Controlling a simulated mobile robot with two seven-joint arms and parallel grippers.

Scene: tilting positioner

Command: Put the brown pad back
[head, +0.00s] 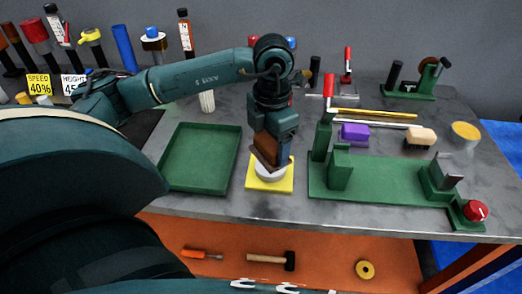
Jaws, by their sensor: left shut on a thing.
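The brown pad (264,150) is a brown block held tilted in my left gripper (270,142). My left arm comes in from the left, and the gripper points down, shut on the pad. The pad is directly above a white round piece (271,172) on a yellow square plate (284,186). I cannot tell whether the pad touches the white piece. The fingertips are partly hidden by the pad. My right gripper is not in view.
An empty green tray (196,187) lies left of the yellow plate. A green fixture (375,180) with a red knob (475,210) stands to the right. Behind it are a purple block (355,133), a tan-and-black block (420,138), rods and a yellow disc (465,132).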

